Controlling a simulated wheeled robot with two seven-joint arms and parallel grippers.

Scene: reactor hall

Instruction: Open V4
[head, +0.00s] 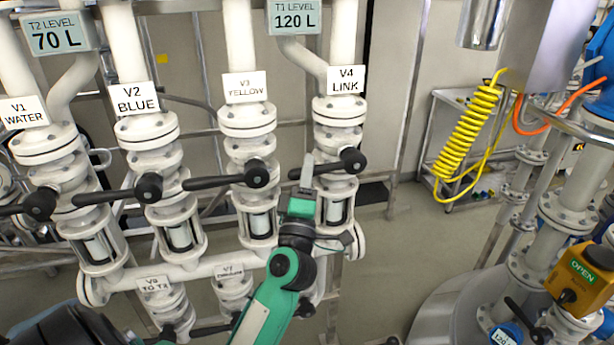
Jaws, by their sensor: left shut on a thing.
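The V4 valve (339,135) sits on the rightmost white vertical pipe, under a label plate (346,80) reading "V4 LINK". Its black lever (330,166) lies about level, crossways to the pipe, from a round hub (353,160) at the right toward the left. My green left forearm comes up from below in front of the lower pipes. My right gripper is not in view.
Valves V1 (40,203), V2 (148,187) and V3 (256,174) stand to the left with level black levers; V3's is close. Displays read T2 70 L (57,35) and T1 120 L (295,18). A yellow coiled hose (467,130) hangs at the right.

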